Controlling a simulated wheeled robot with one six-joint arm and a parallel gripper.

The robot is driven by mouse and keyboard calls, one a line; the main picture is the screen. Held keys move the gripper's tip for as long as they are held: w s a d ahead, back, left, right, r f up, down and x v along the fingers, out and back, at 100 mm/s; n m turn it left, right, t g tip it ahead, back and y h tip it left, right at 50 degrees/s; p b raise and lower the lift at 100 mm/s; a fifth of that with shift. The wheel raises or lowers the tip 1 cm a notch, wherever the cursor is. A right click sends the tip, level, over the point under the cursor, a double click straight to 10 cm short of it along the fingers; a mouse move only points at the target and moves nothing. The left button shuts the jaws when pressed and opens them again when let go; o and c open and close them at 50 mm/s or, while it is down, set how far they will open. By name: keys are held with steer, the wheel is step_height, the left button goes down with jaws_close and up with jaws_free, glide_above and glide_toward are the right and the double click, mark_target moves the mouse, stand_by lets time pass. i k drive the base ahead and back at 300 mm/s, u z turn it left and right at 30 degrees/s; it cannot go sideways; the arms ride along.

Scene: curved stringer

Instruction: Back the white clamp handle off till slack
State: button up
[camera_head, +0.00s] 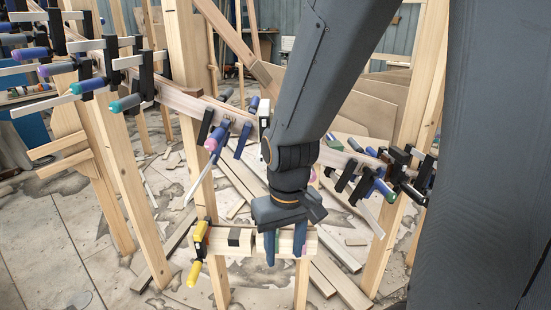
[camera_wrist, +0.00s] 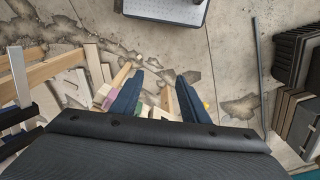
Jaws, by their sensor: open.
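My gripper (camera_head: 285,248) points down in the head view, its two dark blue fingers apart at a short low beam (camera_head: 213,238). I cannot tell whether the fingers touch the beam. In the wrist view my gripper (camera_wrist: 158,77) is also open, with nothing clearly held. No white clamp handle can be told for sure. A small white part (camera_head: 264,108) shows beside my arm at the long curved stringer (camera_head: 185,102), but I cannot tell whether it is a handle. My arm hides the middle of the stringer.
A yellow-handled clamp (camera_head: 196,270) hangs at the low beam's left end. Several clamps with blue, teal and purple handles crowd the stringer's left, and more (camera_head: 375,182) sit at its right. Upright wooden posts (camera_head: 185,60) stand around. Loose boards lie on the floor.

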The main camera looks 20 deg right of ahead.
mark_target(260, 161)
steer(key=z, duration=1.7)
steer(key=k, duration=1.25)
steer(key=u, duration=1.85)
